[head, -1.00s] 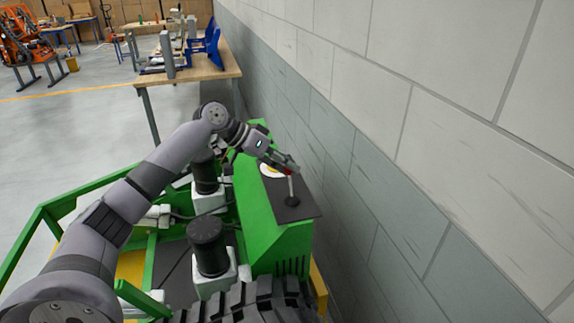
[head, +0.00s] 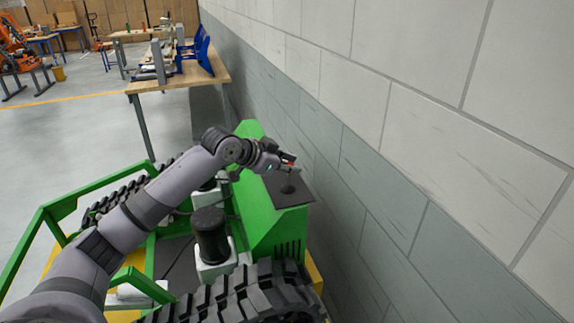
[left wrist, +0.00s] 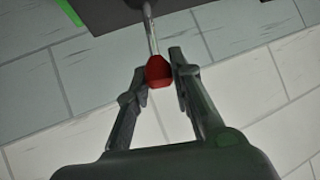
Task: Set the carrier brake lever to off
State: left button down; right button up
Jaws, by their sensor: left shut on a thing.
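The brake lever is a thin metal rod with a red knob (left wrist: 159,72). Its round black base (head: 287,188) sits on a dark plate (head: 298,195) on top of the green carrier housing (head: 262,228). My left gripper (head: 288,161) is above the plate, shut on the lever's knob end. In the left wrist view, the two fingers of this gripper (left wrist: 158,69) stand on either side of the red knob, and the rod runs up to the dark plate. The hand hides the far part of the plate in the head view. My right gripper is out of view.
A grey block wall (head: 400,180) runs close along the carrier's right side. Black tracks (head: 235,297) and a dark cylinder (head: 210,235) lie nearer me. A wooden workbench (head: 190,80) stands behind. Open floor (head: 75,130) is at the left.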

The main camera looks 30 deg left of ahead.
pick_arm(q)
jog(key=shift+s+d+f, duration=0.15)
jog(key=shift+s+d, duration=0.1)
jog(key=shift+d, duration=0.1)
jog(key=shift+s+d+m+t+y, duration=0.2)
jog(key=shift+d+m+t+y, duration=0.05)
jog(key=shift+m+t+y, duration=0.05)
jog(key=shift+s+d+f+p, duration=0.1)
jog(key=shift+d+f+p, duration=0.05)
jog(key=shift+f+p, duration=0.2)
jog(key=shift+s+d+f, duration=0.15)
jog(key=shift+s+d, duration=0.05)
jog(key=shift+f, duration=0.1)
jog(key=c, duration=1.8)
grip_release()
jog(key=shift+c, duration=0.2)
jog(key=o, duration=0.4)
jog(key=shift+r, duration=0.2)
jog(key=shift+o, duration=0.2)
jog(key=shift+r, duration=0.1)
